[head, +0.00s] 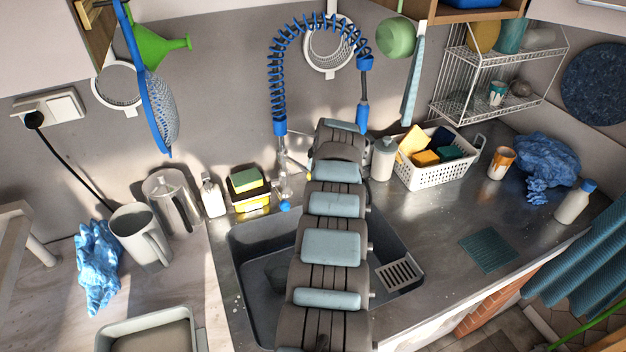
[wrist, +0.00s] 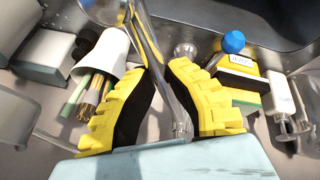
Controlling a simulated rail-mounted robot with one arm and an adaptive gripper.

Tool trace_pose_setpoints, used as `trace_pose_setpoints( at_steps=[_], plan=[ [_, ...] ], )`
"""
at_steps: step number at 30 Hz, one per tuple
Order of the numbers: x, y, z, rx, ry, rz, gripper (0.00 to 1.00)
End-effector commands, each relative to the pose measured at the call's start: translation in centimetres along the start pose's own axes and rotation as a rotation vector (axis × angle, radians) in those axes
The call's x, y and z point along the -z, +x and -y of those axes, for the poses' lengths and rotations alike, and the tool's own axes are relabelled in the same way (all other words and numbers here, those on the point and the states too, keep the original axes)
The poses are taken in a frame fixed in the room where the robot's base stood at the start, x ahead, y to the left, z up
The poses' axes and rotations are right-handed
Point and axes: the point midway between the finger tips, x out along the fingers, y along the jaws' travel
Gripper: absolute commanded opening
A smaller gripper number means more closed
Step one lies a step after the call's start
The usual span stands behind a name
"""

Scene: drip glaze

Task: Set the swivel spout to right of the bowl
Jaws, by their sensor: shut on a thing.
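The chrome swivel spout (wrist: 176,105) runs between my gripper's yellow, black-padded fingers in the wrist view. My gripper (wrist: 158,70) is shut on it. The blue knob (wrist: 233,41) of the tap is just right of the fingers there; in the head view the knob (head: 285,206) shows left of my arm. The dark grey sink bowl (head: 243,262) lies in front of the tap, partly covered by my arm. Its edge shows at the top of the wrist view. In the head view my arm hides the gripper and most of the spout, so the spout's exact angle over the bowl is unclear.
A blue coiled hose (head: 277,85) arches above the tap. Sponges (head: 247,182) and a soap bottle (head: 212,196) stand left of it. A white bottle (head: 383,160) and a white basket (head: 440,172) stand right.

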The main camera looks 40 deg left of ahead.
Motion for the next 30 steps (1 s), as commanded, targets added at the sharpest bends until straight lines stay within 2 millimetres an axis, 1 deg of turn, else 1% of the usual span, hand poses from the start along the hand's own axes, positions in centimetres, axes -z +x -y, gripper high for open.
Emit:
trace_pose_setpoints(
  at_steps=[1, 18, 19, 20, 21, 22, 30],
  plan=[
    [-0.25, 0.36, 0.17, 0.005, -0.001, 0.003, 0.00],
    [-0.39, 0.15, -0.16, 0.005, -0.005, 0.000, 0.00],
    [-0.40, 0.15, -0.15, 0.005, -0.005, 0.000, 0.21],
    [-0.39, 0.15, -0.16, 0.005, -0.005, 0.000, 0.29],
    [-0.38, 0.13, -0.17, 0.005, -0.005, 0.000, 0.41],
    [-0.38, 0.12, -0.19, 0.004, -0.005, 0.000, 0.45],
    [-0.34, -0.01, -0.32, 0.002, -0.004, -0.001, 0.45]
  ],
)
